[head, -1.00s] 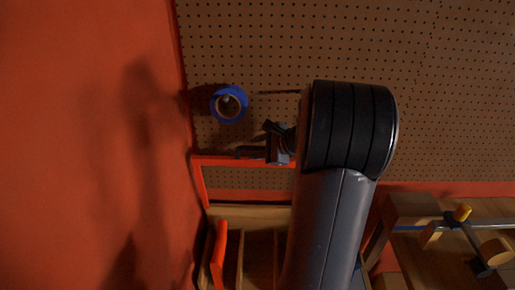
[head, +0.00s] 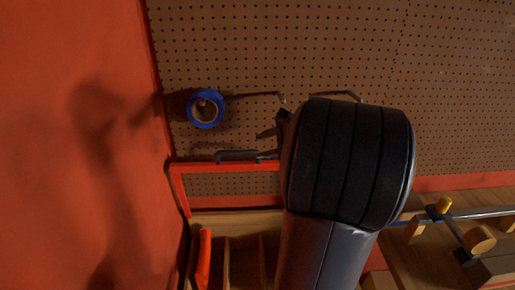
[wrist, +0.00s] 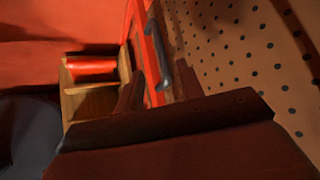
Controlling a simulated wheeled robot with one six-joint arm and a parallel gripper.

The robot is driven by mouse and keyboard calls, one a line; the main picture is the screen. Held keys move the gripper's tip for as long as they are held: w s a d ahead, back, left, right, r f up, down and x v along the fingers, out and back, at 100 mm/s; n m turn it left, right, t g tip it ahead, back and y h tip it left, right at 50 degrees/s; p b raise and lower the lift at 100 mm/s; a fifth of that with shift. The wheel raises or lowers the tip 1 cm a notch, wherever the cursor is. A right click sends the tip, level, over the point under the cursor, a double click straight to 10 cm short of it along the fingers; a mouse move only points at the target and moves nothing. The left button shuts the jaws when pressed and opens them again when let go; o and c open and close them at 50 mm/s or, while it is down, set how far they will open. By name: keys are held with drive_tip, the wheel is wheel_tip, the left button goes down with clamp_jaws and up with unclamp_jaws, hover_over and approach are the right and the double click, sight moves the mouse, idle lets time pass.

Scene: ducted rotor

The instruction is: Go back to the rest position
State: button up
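My arm (head: 330,230) rises in the middle of the head view. Its thick dark joint hides most of my gripper, and only a small dark part of it (head: 268,133) shows to the left of the joint. In the wrist view my gripper (wrist: 157,82) has its two fingers apart, with nothing held between them. A dark grey handle (wrist: 159,72) on a red frame shows beyond the fingers; the head view shows it too (head: 238,155), left of my gripper.
A pegboard (head: 300,50) fills the back, with a blue tape roll (head: 206,108) on a hook. A red wall (head: 70,150) stands at left. Wooden compartments (head: 243,262) lie below the red frame (head: 230,202).

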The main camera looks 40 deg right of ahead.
sight(239, 153)
idle(0.3)
drive_tip(key=p+x, duration=0.2)
drive_tip(key=x, duration=0.8)
drive_tip(key=shift+w+a, duration=0.2)
drive_tip(key=shift+w, duration=0.05)
drive_tip(key=shift+w+f, duration=0.2)
drive_tip(key=shift+f, duration=0.05)
drive_tip(key=shift+s+f, duration=0.1)
drive_tip(key=shift+s, duration=0.1)
drive_tip(key=shift+s+a, duration=0.25)
drive_tip(key=shift+s, duration=0.1)
